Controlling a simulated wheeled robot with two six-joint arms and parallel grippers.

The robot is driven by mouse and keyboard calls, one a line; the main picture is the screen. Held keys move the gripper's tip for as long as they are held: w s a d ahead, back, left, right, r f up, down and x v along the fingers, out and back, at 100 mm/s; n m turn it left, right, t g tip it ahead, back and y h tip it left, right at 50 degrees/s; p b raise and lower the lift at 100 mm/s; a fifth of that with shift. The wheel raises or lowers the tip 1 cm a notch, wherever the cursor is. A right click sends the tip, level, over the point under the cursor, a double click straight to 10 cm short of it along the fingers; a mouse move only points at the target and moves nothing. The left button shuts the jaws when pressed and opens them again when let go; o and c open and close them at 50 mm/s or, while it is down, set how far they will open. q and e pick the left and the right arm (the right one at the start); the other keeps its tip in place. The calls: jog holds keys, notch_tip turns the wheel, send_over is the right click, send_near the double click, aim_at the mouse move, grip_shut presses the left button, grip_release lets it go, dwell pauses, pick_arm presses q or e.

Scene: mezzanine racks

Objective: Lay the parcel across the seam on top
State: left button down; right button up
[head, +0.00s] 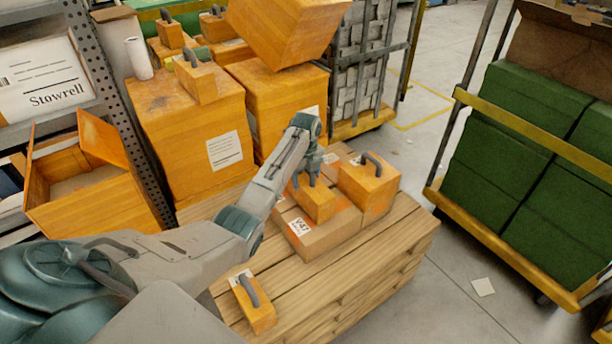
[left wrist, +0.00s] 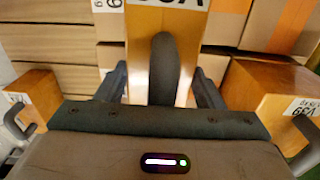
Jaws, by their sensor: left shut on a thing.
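An orange parcel (head: 316,204) with a grey handle is in my left gripper (head: 311,180). Brown cardboard cartons (head: 312,236) stand side by side under it on a wooden pallet stack (head: 384,240). The parcel is upright over the cartons; I cannot tell if it touches them. In the left wrist view, the fingers of my left gripper (left wrist: 163,88) close on both sides of the handle, and the parcel (left wrist: 144,50) has a white label. Part of the carton seam is hidden by the parcel and arm. My right gripper is not in view.
A second orange handled parcel (head: 368,186) sits on the cartons just right. Another (head: 256,306) is on the near pallet end. Large orange boxes (head: 196,130) stand behind, with one tilted (head: 284,30) on top.

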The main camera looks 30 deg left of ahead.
pick_arm(q)
jog(key=c, duration=0.6)
grip_release()
jog(key=shift+o, duration=1.1)
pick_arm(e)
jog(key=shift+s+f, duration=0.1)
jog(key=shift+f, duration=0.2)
pick_arm(q)
notch_tip(320, 180, up, 3)
notch_tip(320, 180, up, 9)
jog(key=shift+r, duration=0.45)
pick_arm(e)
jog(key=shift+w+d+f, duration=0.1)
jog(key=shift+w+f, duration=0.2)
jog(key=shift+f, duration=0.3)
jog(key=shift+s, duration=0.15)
